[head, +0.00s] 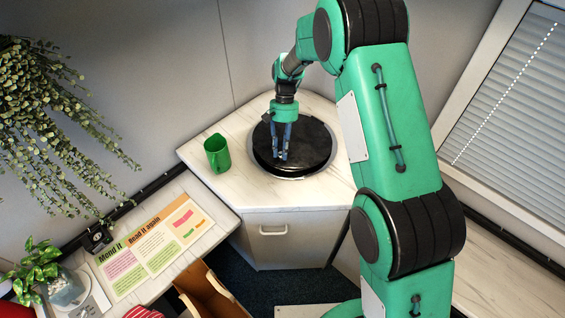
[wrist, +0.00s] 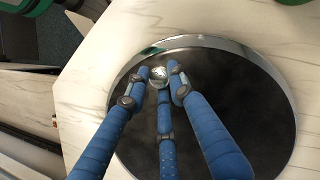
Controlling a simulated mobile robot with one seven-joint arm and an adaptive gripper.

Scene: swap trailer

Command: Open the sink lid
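The sink lid (head: 314,138) is a round black disc over the round sink in the corner counter. In the wrist view the dark lid (wrist: 250,115) has a small shiny knob (wrist: 158,74) near its upper left part. My gripper (head: 283,156) points down over the lid in the head view. In the wrist view its blue fingers (wrist: 158,78) close in around the knob, with the tips right against its sides. A silver rim (head: 300,176) shows along the lid's lower edge; the lid seems slightly raised from it, but how far is unclear.
A green mug (head: 217,153) stands on the counter (head: 240,187) left of the sink. A desk with a printed sheet (head: 155,247) and a potted plant (head: 62,285) is at lower left. A hanging plant (head: 55,120) is on the left wall; a window blind (head: 510,95) is at right.

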